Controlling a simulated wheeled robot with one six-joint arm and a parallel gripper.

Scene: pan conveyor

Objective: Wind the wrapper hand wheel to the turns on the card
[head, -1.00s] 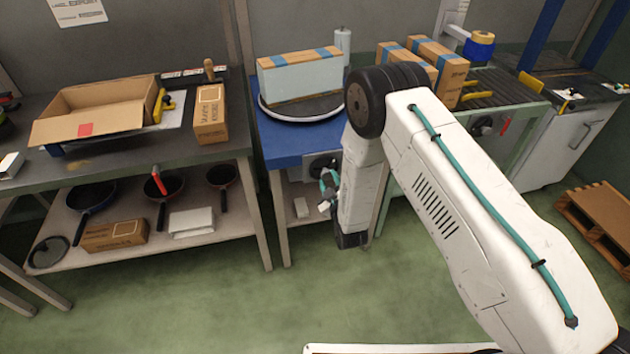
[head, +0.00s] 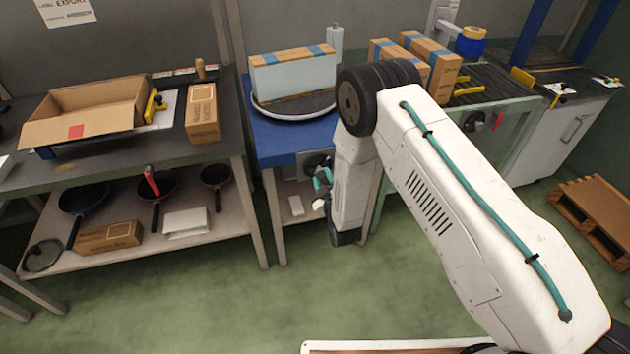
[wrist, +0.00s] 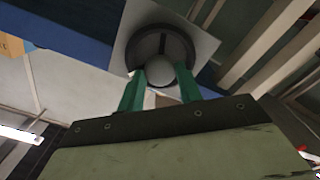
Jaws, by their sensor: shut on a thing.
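The dark hand wheel (head: 314,163) sits on a pale plate under the front edge of the blue wrapper table (head: 290,140). In the wrist view the wheel (wrist: 160,35) shows a dark round rim and a pale round knob (wrist: 156,70). My gripper (head: 322,178) is at the wheel, and its teal fingers in the wrist view (wrist: 161,82) are shut on the knob. A box wrapped in pale film (head: 292,78) stands on the round turntable (head: 262,108). I cannot pick out a card with a turn count.
A bench with an open carton (head: 85,115) and a lower shelf of pans (head: 85,198) stands left. A conveyor (head: 490,88) with taped boxes (head: 428,65) is right. A wooden pallet (head: 597,205) lies far right. Green floor in front is clear.

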